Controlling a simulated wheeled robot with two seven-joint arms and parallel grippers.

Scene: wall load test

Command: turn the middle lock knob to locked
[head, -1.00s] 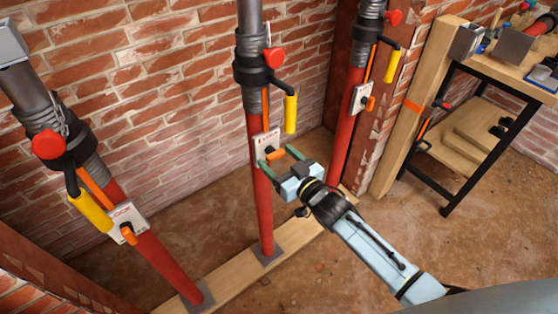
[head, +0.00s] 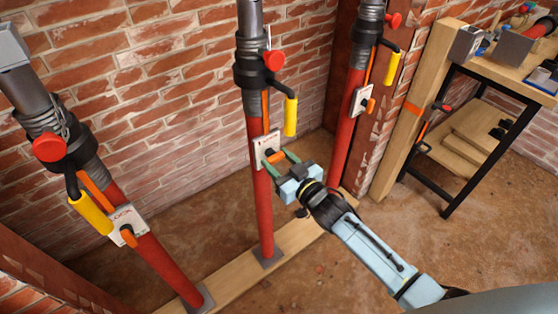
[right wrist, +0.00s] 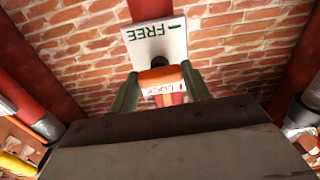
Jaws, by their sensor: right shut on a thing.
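The middle lock knob is an orange lever (head: 274,157) on a white plate (head: 265,148) fixed to the middle red prop (head: 264,205). My right gripper (head: 281,161) is at this knob, its green fingers on either side of it. In the right wrist view the orange knob (right wrist: 160,78) sits between the two fingers (right wrist: 160,92), which are shut on it. The plate (right wrist: 156,42) behind it reads FREE, upside down in that view. Part of the lettering below the knob is hidden by the gripper. My left gripper is not in view.
A left prop (head: 155,258) and a right prop (head: 344,140) carry similar plates and orange knobs. Yellow handles (head: 290,117) and red knobs stick out above. A workbench (head: 500,75) stands at the right. The floor in front is clear.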

